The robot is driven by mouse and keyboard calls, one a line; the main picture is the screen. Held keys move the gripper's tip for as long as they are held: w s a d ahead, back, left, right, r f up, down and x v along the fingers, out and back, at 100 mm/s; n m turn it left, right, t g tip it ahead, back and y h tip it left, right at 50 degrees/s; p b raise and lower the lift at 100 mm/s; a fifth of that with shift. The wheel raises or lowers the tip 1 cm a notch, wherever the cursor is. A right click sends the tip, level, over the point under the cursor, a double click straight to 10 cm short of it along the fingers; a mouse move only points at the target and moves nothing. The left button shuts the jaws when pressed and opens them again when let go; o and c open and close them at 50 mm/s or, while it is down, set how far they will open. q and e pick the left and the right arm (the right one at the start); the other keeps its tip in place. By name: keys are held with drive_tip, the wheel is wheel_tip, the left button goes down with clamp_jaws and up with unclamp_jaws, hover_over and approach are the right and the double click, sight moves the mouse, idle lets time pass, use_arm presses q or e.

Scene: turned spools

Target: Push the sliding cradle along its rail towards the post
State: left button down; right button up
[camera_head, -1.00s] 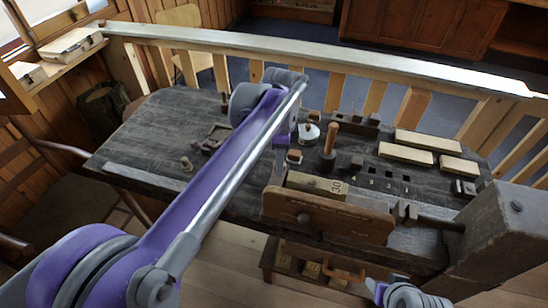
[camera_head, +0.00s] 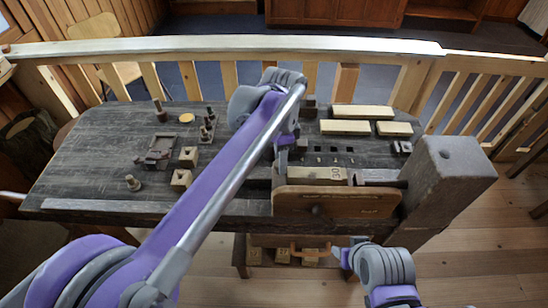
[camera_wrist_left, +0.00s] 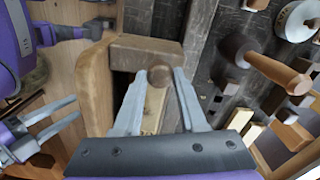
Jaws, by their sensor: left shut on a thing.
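A brown wooden body with a rounded front board (camera_head: 337,204), seemingly the sliding cradle, lies at the bench's front edge. A pale block marked 30 (camera_head: 322,173) sits behind the board. A dark rod (camera_head: 385,183), seemingly its rail, runs to the thick grey post (camera_head: 452,178). My left gripper (camera_head: 283,152) is over the body's left end. In the left wrist view its fingertips (camera_wrist_left: 168,76) close around a round wooden knob (camera_wrist_left: 159,77) beside a brown block (camera_wrist_left: 146,52). My right gripper (camera_head: 341,255) is open and empty before the bench; it also shows in the wrist view (camera_wrist_left: 45,124).
Pale bars (camera_head: 345,127) lie behind the body. A turned peg (camera_wrist_left: 270,65) and a pale disc (camera_wrist_left: 298,18) stand near my left gripper in the wrist view. Small blocks and a dark tray-like piece (camera_head: 158,152) lie at the left. The bench's front left is mostly clear.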

use_arm(q)
drive_tip(key=shift+c, duration=2.3)
unclamp_jaws()
wheel_tip(320, 180, up, 11)
drive_tip(key=shift+p, duration=0.45)
drive_tip(key=s+a+f+n+t, duration=0.5)
drive_tip(key=s+a+f+n, duration=1)
drive_tip(key=s+a+f, duration=0.4)
drive_tip(key=shift+s+a+t, duration=0.3)
drive_tip(key=shift+s, duration=0.2)
